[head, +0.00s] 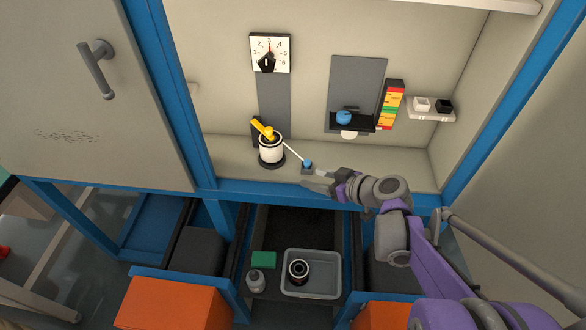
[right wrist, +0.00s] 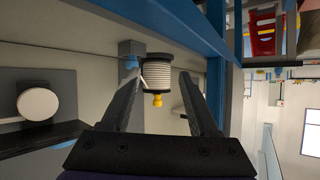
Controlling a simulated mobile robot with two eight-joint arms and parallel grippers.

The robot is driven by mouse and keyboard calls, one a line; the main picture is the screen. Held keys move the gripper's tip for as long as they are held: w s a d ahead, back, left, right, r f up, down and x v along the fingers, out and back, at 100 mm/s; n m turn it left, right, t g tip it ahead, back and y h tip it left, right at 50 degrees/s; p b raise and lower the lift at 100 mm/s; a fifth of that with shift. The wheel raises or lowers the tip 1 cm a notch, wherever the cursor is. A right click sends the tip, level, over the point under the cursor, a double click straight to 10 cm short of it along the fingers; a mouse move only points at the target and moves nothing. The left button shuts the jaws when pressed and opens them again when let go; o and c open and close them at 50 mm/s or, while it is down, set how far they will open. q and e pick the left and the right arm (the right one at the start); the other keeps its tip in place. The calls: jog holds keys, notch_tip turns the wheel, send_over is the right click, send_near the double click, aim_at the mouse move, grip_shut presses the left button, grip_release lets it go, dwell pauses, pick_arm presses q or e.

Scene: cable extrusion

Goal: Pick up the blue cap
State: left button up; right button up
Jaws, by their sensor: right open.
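A small blue cap-like piece (head: 307,163) sits on a small grey block on the cabinet ledge, just beyond the tips of my right gripper (head: 310,179). It also shows in the right wrist view (right wrist: 131,62), beside the left finger. Another rounded blue piece (head: 343,117) rests on the black shelf (head: 365,128) at the back wall; I cannot tell which is the blue cap. My right gripper is open and empty, its fingers (right wrist: 163,82) apart. My left gripper is not in view.
A white cylinder (head: 271,152) with a yellow handle (head: 262,129) stands left of the small blue piece; a thin white rod runs between them. A dial (head: 270,53), coloured blocks (head: 391,104) and a small white shelf (head: 431,115) are behind. A grey tray (head: 312,291) lies below.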

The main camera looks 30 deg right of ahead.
aim_at(300, 165)
jog(key=d, duration=0.2)
jog(key=w+d+t, duration=0.1)
jog(key=shift+w+d+b, duration=0.15)
jog(key=shift+d+b, duration=0.2)
jog(key=shift+t, duration=0.3)
jog(key=b+x, duration=0.1)
jog(key=x, duration=0.3)
jog(key=shift+w, duration=0.3)
jog(key=shift+d+b+x, duration=0.15)
jog(key=shift+b+x, duration=0.15)
jog(key=shift+x, duration=1.2)
jog(key=shift+d+b+x, duration=0.15)
jog(key=shift+b+x, duration=0.15)
jog(key=shift+x, duration=1.2)
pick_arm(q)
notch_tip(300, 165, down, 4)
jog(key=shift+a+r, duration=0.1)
pick_arm(e)
grip_shut()
